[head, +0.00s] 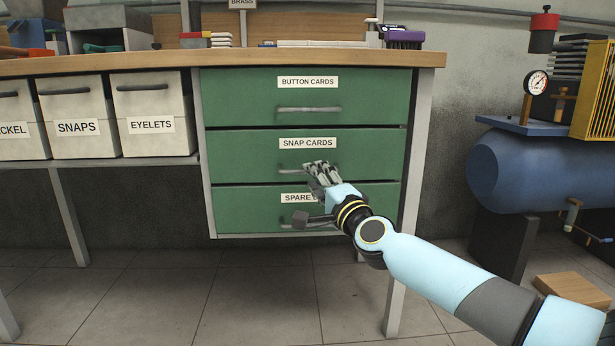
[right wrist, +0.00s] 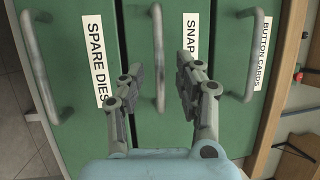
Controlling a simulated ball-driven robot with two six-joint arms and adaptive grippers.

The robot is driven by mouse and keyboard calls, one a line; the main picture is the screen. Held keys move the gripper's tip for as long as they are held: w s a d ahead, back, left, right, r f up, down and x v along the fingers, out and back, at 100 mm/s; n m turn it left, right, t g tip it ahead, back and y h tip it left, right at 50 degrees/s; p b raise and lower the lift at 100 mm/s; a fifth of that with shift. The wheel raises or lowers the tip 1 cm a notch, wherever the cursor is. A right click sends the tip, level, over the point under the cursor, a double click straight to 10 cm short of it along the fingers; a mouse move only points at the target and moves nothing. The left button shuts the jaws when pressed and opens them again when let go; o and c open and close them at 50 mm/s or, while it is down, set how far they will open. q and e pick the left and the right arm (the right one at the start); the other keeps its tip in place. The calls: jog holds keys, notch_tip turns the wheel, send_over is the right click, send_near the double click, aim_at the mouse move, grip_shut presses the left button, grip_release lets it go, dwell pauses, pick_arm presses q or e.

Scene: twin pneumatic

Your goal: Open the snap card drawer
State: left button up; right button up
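The snap card drawer (head: 240,148) is the middle of three green drawers and looks closed, flush with the others. Its grey bar handle (head: 290,170) is partly hidden behind my right gripper (head: 322,168) in the head view. In the right wrist view the drawers appear turned on their side. There the snap drawer's handle (right wrist: 158,60) lies between the two spread fingers of my right gripper (right wrist: 160,66), with a gap visible on each side. The gripper is open and holds nothing. My left gripper is not in view.
The button card drawer (head: 235,95) is above and the spare dies drawer (head: 240,208) below, its handle (right wrist: 40,70) near in the wrist view. Labelled bins (head: 150,105) stand left. A blue compressor tank (head: 540,170) stands right. The floor in front is clear.

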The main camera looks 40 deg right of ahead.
aim_at(304, 139)
jog(key=x, duration=0.4)
jog(key=shift+f, duration=0.1)
grip_shut()
dwell(0.4)
